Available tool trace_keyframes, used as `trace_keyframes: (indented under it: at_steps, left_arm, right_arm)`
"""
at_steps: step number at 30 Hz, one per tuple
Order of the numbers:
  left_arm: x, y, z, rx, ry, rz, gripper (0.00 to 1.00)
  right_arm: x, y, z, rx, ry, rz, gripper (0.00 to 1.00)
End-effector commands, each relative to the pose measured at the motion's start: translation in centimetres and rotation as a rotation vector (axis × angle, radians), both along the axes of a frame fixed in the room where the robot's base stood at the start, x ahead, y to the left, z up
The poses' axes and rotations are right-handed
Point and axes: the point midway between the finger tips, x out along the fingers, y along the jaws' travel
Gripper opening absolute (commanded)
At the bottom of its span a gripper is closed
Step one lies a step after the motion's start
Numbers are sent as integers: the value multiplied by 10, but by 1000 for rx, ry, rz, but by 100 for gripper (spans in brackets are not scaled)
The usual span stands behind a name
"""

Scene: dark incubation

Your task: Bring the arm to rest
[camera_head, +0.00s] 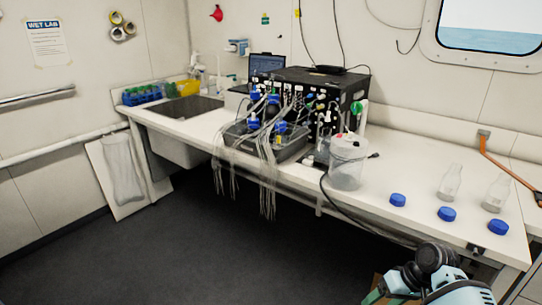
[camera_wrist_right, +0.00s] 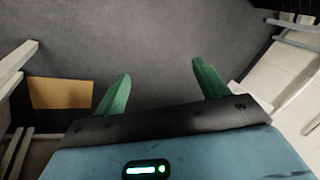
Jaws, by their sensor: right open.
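My right gripper (camera_wrist_right: 158,85) shows in the right wrist view with its two green fingers spread apart and nothing between them. It hangs over the dark floor. My left gripper does not show in either view.
A white bench (camera_head: 390,225) runs along the wall. It bears clear bottles (camera_head: 449,183), blue caps (camera_head: 446,214), a clear container (camera_head: 347,163), and a black instrument (camera_head: 312,85) with hanging tubes. A sink (camera_head: 190,108) is at left. Open floor (camera_head: 180,250) lies in front.

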Motion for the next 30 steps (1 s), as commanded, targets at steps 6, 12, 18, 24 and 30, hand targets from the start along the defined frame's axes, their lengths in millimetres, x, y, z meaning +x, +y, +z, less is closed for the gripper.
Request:
trace_keyframes:
  at_steps: [6, 12, 18, 24, 30]
  left_arm:
    - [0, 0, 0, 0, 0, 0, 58]
    - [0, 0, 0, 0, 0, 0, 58]
    - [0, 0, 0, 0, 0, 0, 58]
    - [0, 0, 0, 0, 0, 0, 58]
    - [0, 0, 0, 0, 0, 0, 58]
  right_arm:
    - [55, -30, 2, -145, -266, -135, 73]
    - [114, -70, 31, -321, -624, -240, 73]
    - [151, -94, 79, -463, -956, -264, 73]
    - [168, -100, 118, -549, -1192, -242, 73]
    - [167, -92, 134, -592, -1345, -197, 73]
